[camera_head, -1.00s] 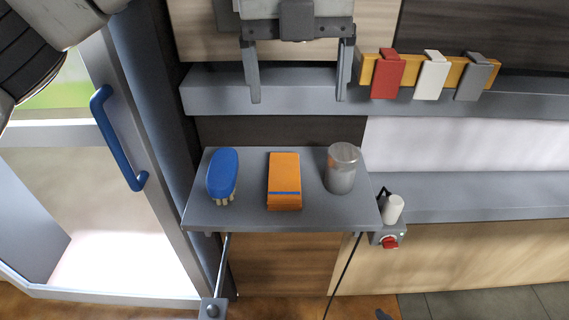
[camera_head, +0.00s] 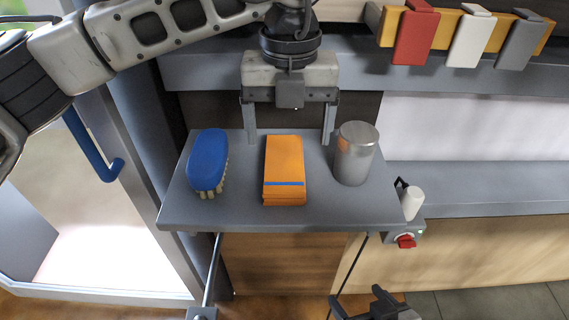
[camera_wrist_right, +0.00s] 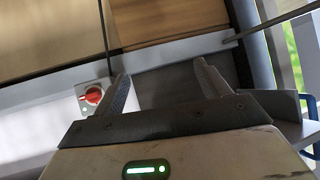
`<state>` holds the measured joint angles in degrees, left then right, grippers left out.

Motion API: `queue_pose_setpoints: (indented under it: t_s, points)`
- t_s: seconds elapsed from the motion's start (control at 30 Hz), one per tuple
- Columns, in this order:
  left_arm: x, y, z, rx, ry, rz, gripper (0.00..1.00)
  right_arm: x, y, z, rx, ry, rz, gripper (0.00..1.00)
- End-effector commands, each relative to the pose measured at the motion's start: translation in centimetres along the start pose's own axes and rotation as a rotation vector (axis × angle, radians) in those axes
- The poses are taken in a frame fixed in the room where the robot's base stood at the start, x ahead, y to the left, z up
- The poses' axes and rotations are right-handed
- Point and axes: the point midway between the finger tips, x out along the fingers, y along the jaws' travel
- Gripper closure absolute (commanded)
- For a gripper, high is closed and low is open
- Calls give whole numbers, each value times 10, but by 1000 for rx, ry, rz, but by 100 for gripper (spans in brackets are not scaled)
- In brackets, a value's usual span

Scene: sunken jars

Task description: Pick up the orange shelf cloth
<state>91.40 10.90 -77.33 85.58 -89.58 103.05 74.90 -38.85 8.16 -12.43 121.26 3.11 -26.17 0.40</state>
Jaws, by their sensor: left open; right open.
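The orange shelf cloth (camera_head: 284,163), folded into a block with a blue stripe near its front end, lies on the grey shelf (camera_head: 330,211). It sits between the blue brush and the metal cup. My left gripper (camera_head: 289,138) is open, fingers pointing down, at the cloth's far end. Its fingertips appear to either side of the cloth, apart from it; their exact height above the shelf is unclear. My right gripper (camera_head: 357,299) shows partly at the bottom edge, below the shelf. It also shows open and empty in the right wrist view (camera_wrist_right: 165,80).
A blue brush (camera_head: 208,160) stands left of the cloth, and a metal cup (camera_head: 355,154) right. A white cylinder (camera_head: 413,203) and a red knob (camera_head: 405,241) are off the shelf's right side. Red, white and grey cloths hang on a rail (camera_head: 446,26) above. A blue door handle (camera_head: 95,147) is left.

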Motion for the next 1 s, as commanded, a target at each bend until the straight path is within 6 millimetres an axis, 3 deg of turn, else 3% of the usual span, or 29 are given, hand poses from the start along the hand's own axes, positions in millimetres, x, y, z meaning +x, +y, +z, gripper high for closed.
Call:
queue_pose_setpoints:
  t_s: [0.27,0.6,0.87,1.0]
  points:
    - [22,1,1,-1,0,0,15,-1,0,2,-3,-9,2,25]
    - [67,6,5,1,1,0,15,-4,2,-3,-20,-14,10,25]
    - [71,6,6,1,-1,-1,15,-3,3,0,-27,-22,10,25]
    - [70,6,6,0,-1,-1,49,-3,3,1,-28,-23,9,25]
